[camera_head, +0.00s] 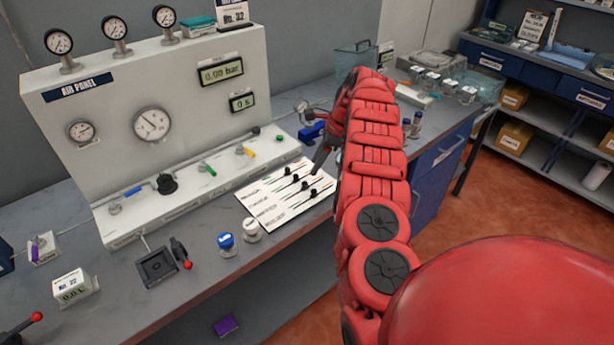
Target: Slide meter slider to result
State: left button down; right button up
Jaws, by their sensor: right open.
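A white meter card (264,208) lies on the workbench in front of the air panel. It carries several slider tracks with coloured marks and black slider knobs (304,185). The labels on the card are too small to read. My right gripper (320,164) is open, with its dark fingers pointing down at the right, far edge of the card, close to the knobs. I cannot tell whether a finger touches a knob. My red right arm hides the bench just right of the card. My left gripper is not in view.
The air panel (180,92) stands behind, with gauges, a display reading 0.00 bar (220,71) and coloured valves along its ledge. A blue-capped bottle (227,243), a white-capped one (251,228) and a black lever base (157,267) stand left of the card. Bare bench lies along the front.

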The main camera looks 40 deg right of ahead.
aim_at(305, 183)
jog(key=x, duration=0.6)
jog(key=shift+d+p, duration=0.1)
jog(key=shift+p, duration=0.2)
jog(key=shift+w+a+f, duration=0.15)
jog(key=shift+a+f, duration=0.15)
jog(key=shift+f, duration=0.2)
grip_shut()
dwell(0.6)
